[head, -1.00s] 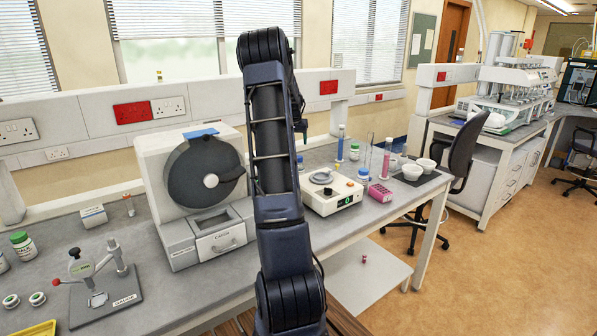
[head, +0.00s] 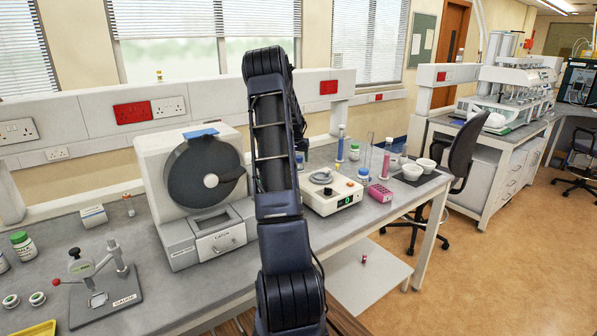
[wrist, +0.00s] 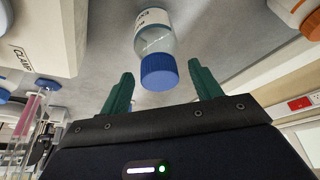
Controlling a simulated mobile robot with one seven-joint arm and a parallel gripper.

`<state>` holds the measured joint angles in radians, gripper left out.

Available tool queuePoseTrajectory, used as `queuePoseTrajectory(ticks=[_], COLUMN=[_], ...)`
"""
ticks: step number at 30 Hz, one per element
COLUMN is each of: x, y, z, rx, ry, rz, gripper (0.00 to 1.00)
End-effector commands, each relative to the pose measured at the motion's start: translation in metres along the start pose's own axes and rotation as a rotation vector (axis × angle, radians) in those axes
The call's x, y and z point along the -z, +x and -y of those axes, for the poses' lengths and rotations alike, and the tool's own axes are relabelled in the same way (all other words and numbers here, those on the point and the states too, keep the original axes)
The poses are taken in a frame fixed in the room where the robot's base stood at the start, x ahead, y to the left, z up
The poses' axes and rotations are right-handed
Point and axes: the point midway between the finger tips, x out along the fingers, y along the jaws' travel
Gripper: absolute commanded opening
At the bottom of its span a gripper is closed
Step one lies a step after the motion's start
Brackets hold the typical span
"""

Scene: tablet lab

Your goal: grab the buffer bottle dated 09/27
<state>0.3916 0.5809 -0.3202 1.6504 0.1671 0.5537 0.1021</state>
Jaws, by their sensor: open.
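A clear bottle (wrist: 155,38) with a white label and a blue cap (wrist: 159,72) shows in the wrist view. My gripper (wrist: 160,77) is open, with its green fingers apart on either side of the cap. The label's date is not legible. One blue-capped bottle (head: 300,161) shows partly past my arm, and another (head: 363,175) stands farther right on the bench. Their dates are too small to read.
A white balance-like device (head: 331,196), a pink rack (head: 380,193) and several cylinders and bowls stand at the right of the bench. A large grey drum machine (head: 205,190) stands left of my arm. An orange-capped container (wrist: 305,18) shows in the wrist view's top right.

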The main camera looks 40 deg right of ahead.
Motion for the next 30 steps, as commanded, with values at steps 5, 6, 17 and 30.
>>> queuePoseTrajectory(ticks=[5,6,17,30], x=[0.0002,0.0002,0.0002,0.0029], y=[0.009,0.0087,0.0084,0.0033], z=[0.0,-0.0001,-0.0004,-0.0002], rx=[0.0,0.0,0.0,0.0], ry=[0.0,0.0,0.0,0.0], rz=[0.0,0.0,0.0,-0.003], gripper=[0.64,0.64,0.13,0.0])
